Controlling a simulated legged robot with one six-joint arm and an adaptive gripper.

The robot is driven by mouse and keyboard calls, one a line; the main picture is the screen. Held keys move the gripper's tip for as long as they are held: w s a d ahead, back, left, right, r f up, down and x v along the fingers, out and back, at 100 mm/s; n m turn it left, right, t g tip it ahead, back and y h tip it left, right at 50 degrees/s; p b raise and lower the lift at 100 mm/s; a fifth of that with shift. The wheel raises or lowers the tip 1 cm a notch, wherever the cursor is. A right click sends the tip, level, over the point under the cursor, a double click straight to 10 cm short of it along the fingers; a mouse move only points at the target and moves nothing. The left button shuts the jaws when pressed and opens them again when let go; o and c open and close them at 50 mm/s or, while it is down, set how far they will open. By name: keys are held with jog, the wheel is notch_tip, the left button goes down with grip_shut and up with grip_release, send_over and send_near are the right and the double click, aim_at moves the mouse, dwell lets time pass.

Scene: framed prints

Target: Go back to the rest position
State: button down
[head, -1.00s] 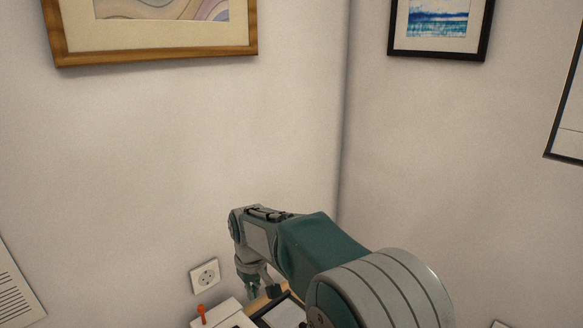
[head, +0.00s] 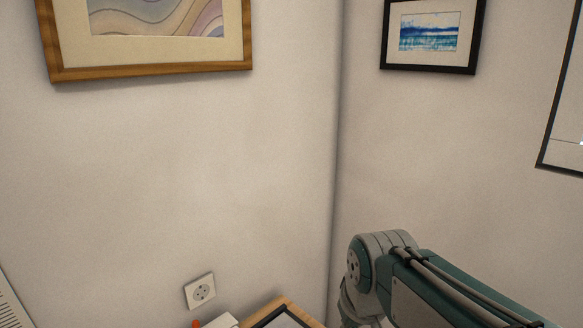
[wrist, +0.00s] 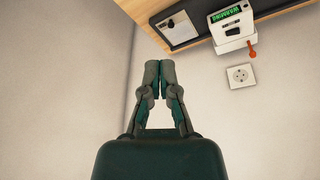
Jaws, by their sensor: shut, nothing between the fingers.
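My gripper (wrist: 159,75) shows in the wrist view, dark green and grey. Its fingertips meet, with nothing between them. It is apart from the wooden surface (wrist: 145,9) at the top of that view. In the head view, my folded arm is at the lower right, and the fingers are out of sight.
A wall socket (head: 199,291) is nearby. Two framed prints (head: 150,74) (head: 428,69) hang on walls meeting at a corner. The wall between is bare.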

jog(key=s+d+f+m+t, duration=0.1)
jog(key=s+d+f+m, duration=0.1)
jog(key=s+d, duration=0.4)
jog(key=s, duration=0.5)
jog(key=shift+m+t+h, duration=0.3)
jog(key=shift+m+t, duration=0.1)
